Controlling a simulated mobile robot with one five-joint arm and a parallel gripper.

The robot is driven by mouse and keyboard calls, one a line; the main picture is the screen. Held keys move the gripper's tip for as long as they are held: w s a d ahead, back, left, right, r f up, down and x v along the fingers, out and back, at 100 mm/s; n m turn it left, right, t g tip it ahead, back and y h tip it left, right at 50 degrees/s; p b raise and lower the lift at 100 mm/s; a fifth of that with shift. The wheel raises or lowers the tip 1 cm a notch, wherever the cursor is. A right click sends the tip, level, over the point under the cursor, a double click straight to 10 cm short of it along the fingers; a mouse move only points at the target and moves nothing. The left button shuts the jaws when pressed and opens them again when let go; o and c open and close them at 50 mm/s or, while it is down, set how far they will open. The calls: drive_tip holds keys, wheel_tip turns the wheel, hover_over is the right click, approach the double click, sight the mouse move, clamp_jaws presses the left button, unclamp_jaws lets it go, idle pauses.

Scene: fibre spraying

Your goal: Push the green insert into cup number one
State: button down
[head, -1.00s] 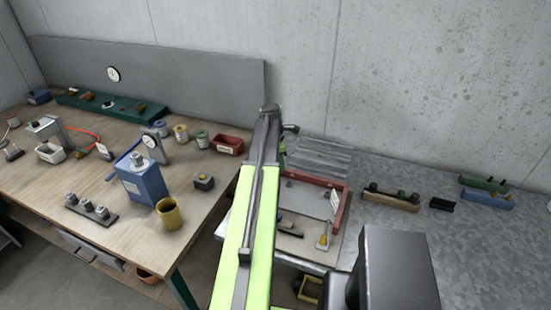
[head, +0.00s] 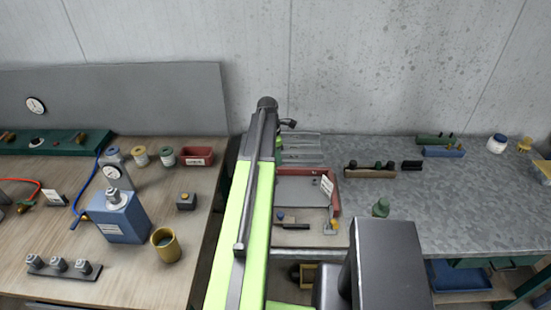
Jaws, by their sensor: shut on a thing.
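My arm reaches up the middle of the head view and bends at its dark top; my gripper is hidden behind it. I cannot single out the green insert for certain. A small dark green piece (head: 381,208) stands on the grey metal bench, just behind my dark body part. No cup shows a readable number one. A yellow cup (head: 165,246) stands on the wooden table at the left. Several small grey pieces stand on a dark strip (head: 92,272) near it.
A blue box (head: 122,222) with a gauge stands on the wooden table, near a red bin (head: 195,155). A red-edged tray (head: 336,202) lies right of my arm. The metal bench (head: 455,200) is largely clear at its middle right.

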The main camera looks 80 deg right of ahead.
drive_tip(key=shift+w+d+f, duration=0.1)
drive_tip(key=shift+w+f, duration=0.05)
drive_tip(key=shift+w, duration=0.35)
drive_tip(key=shift+s+f+b, duration=0.15)
drive_tip(key=shift+f+b, duration=0.25)
drive_tip(key=shift+b, duration=0.1)
wheel_tip(320, 180, down, 5)
drive_tip(key=b, duration=0.4)
drive_tip(key=shift+b, duration=0.4)
drive_tip(key=shift+f, duration=0.1)
drive_tip(key=shift+f+b, duration=0.35)
drive_tip(key=shift+b, duration=0.15)
drive_tip(key=shift+f+b, duration=1.1)
drive_tip(key=shift+b, duration=0.05)
drive_tip(key=c, duration=1.1)
unclamp_jaws()
